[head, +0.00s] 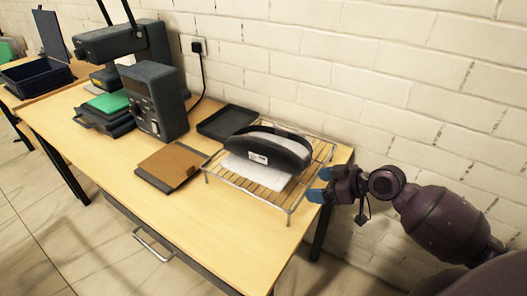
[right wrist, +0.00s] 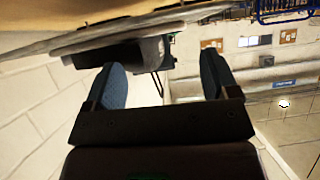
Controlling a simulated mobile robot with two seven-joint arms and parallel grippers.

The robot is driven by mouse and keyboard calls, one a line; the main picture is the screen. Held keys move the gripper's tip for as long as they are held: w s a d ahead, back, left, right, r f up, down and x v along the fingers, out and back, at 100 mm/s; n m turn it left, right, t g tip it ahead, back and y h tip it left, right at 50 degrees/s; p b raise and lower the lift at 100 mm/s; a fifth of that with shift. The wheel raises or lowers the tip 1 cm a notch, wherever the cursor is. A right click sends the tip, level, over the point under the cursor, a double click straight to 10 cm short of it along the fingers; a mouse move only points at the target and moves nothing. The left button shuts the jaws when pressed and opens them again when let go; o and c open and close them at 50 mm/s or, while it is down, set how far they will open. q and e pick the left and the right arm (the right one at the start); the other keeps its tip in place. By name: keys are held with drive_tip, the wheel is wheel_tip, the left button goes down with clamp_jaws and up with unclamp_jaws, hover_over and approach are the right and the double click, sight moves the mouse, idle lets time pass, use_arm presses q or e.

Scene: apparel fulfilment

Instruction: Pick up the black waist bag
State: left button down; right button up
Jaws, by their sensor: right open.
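The black waist bag (head: 268,148) stands on a wire rack (head: 219,182) at the right end of the wooden table. It is a curved dark shape with a small white label, and a white sheet (head: 256,172) lies beneath it. My right gripper (head: 318,185) is just right of the rack, beyond the table's right edge, with its blue fingers apart and empty. The right wrist view shows both blue fingers (right wrist: 162,85) spread, with a dark object between and beyond them that I cannot name surely. My left gripper is not in view.
Left of the rack lie a brown folder (head: 170,166) and a black tray (head: 227,122). A dark grey machine (head: 154,100) and a green-topped stack (head: 106,106) stand farther left. A white brick wall (head: 300,60) runs close behind the table.

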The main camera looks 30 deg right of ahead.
drive_tip(key=t, duration=0.1)
approach(295, 159)
drive_tip(key=w+f, duration=0.1)
drive_tip(key=f, duration=0.1)
drive_tip(key=x, duration=0.7)
drive_tip(key=r+x, duration=0.1)
drive_tip(key=x, duration=0.2)
drive_tip(key=shift+w+a, duration=0.4)
drive_tip(key=shift+a, duration=0.1)
drive_tip(key=c, duration=0.9)
drive_tip(key=shift+t, duration=0.3)
drive_tip(key=shift+c, duration=0.9)
drive_tip(key=shift+r, duration=0.1)
